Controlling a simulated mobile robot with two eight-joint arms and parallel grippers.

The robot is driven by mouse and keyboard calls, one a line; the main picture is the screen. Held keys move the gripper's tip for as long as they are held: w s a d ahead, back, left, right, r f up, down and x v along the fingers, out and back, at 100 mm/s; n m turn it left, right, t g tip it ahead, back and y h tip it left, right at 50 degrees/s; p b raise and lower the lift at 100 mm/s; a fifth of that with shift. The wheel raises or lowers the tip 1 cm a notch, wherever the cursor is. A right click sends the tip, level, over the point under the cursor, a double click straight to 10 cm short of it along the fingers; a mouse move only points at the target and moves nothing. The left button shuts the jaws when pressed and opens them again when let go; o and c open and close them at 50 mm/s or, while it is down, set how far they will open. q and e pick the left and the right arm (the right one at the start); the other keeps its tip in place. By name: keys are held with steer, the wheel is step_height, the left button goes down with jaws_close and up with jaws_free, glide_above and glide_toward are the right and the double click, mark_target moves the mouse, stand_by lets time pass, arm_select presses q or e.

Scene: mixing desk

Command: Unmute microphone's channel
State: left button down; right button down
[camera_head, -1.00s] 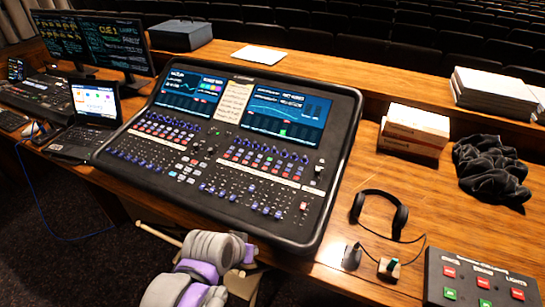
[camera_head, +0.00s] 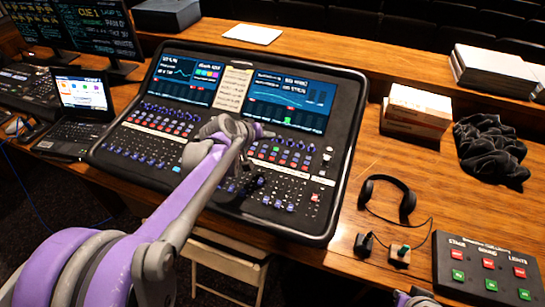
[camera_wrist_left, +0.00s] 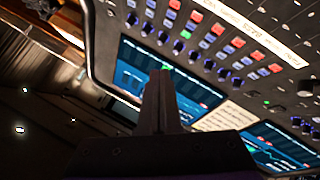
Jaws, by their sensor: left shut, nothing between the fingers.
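The mixing desk (camera_head: 345,175) is a black console with two screens, rows of coloured buttons, blue knobs and faders. A pale handwritten label strip crosses it, too small to read, so I cannot tell which channel is the microphone's. My left gripper (camera_head: 248,164) is over the middle of the desk, partly hidden by its own wrist. In the left wrist view its fingers (camera_wrist_left: 160,78) are shut and empty, with tips close to the button rows; a green-lit spot (camera_wrist_left: 166,67) shows at the tips. I cannot tell whether they touch.
Headphones (camera_head: 388,198), small plugs (camera_head: 399,255) and a red-and-green button box (camera_head: 487,270) lie right of the desk. White boxes (camera_head: 416,112) and dark cloth (camera_head: 490,150) are behind them. A laptop (camera_head: 80,105) stands to the left.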

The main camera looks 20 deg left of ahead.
mark_target(272, 159)
steer(key=shift+f, duration=0.1)
